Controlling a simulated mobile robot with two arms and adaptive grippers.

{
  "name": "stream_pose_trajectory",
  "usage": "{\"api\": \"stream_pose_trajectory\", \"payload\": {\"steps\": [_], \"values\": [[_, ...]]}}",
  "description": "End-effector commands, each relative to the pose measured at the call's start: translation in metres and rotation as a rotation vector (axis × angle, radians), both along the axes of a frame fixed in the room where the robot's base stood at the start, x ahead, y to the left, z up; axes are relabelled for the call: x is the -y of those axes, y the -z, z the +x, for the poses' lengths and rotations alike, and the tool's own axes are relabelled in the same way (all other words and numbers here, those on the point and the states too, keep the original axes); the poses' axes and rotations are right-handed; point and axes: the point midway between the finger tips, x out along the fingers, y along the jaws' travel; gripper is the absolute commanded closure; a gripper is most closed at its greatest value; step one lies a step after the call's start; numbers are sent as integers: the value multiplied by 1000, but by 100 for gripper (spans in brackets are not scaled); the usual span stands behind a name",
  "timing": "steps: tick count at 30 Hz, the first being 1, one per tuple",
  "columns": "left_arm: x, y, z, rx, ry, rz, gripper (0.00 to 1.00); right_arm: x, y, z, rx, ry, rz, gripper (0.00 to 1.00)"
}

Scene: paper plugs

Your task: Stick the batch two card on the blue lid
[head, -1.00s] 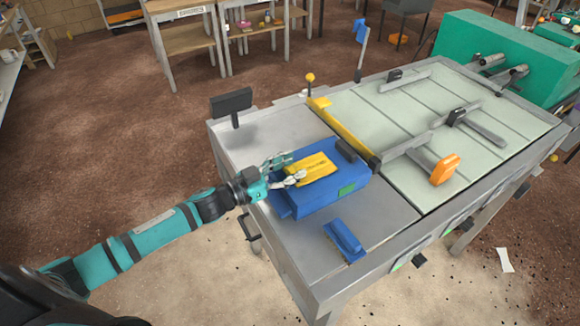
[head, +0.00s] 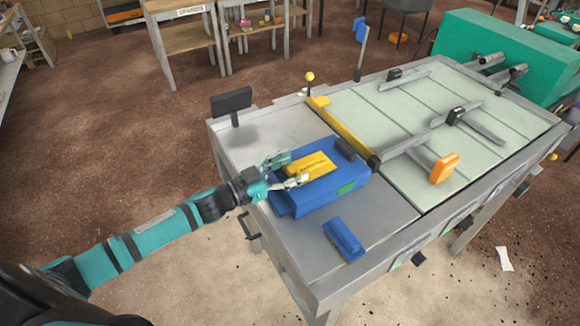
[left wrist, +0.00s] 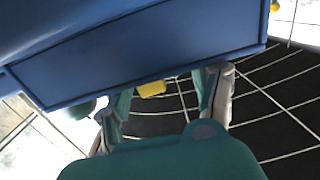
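The blue box (head: 322,196) stands on the grey metal bench, its blue lid on top. A yellow piece (head: 312,163) lies over the lid; faint marks show on it, but I cannot read whether it is the batch two card. My left gripper (head: 285,170) is at the box's left edge, one finger on each side of the yellow piece's near end. In the left wrist view its fingers (left wrist: 168,101) are spread, with a small yellow thing (left wrist: 151,89) between them and a gap to the right finger. A blue face (left wrist: 150,50) fills the top there. My right gripper is not in view.
A blue block with a handle (head: 344,239) lies in front of the box. A yellow bar (head: 342,131) and a dark block (head: 345,149) are behind and right of it. A black panel on a post (head: 232,104) stands at the back left.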

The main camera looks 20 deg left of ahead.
Motion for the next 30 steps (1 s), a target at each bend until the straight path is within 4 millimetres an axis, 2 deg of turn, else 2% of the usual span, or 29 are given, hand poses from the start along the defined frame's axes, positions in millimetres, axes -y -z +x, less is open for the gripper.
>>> {"api": "stream_pose_trajectory", "payload": {"steps": [9,14,24,30], "values": [[-3,2,0,-5,-7,4,28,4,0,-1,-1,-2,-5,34],[-9,4,-8,-8,-7,4,28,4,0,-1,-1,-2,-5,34],[-45,4,-61,-11,-5,4,28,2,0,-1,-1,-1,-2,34],[-62,3,-85,-8,-4,4,28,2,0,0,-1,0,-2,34]]}}
